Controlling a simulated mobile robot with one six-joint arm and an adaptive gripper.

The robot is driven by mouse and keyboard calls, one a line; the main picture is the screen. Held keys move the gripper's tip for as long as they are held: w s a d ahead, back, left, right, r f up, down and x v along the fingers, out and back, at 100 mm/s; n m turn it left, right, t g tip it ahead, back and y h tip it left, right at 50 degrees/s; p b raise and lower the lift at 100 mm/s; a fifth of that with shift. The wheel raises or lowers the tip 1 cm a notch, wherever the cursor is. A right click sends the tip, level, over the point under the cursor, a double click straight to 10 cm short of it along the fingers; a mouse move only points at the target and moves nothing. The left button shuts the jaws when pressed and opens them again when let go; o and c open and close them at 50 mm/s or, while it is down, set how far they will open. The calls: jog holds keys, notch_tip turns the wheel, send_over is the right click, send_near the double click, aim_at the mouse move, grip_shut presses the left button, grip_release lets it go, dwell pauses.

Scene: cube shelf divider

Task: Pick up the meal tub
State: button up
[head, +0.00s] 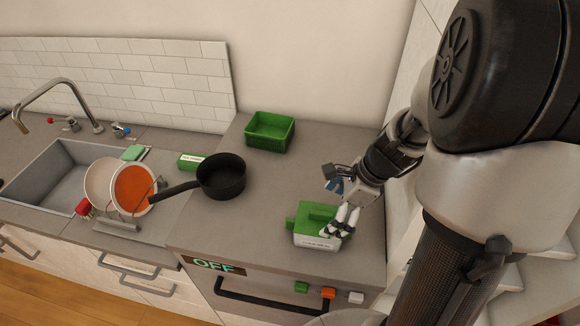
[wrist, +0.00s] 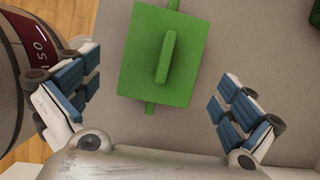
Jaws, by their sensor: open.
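A tub with a green lid and a pale labelled front (head: 316,241), which looks like the meal tub, stands on the grey counter near its front edge. Its label is too small to read. In the wrist view its green lid (wrist: 150,75) shows a raised bar handle and small side tabs. My gripper (head: 343,222) is at the tub's right side in the head view and hides part of it. In the wrist view my gripper (wrist: 160,95) is open and empty, with one finger pad on each side of the lid and a gap to both.
A black pan (head: 221,177) stands left of the tub, with a small green labelled box (head: 190,161) behind it. A green open bin (head: 270,131) stands at the back. A dish rack with plates (head: 133,189) is beside the sink (head: 45,176). Counter between bin and tub is clear.

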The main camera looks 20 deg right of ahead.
aim_at(319, 224)
jog(key=b+x, duration=0.2)
jog(key=x, duration=0.5)
jog(key=shift+w+f+b, duration=0.2)
jog(key=shift+f+b, duration=0.1)
jog(key=shift+b, duration=0.1)
jog(key=shift+f, duration=0.2)
jog(key=shift+c, duration=0.2)
jog(key=c, duration=1.2)
jog(key=shift+o, duration=0.2)
jog(key=shift+r, duration=0.1)
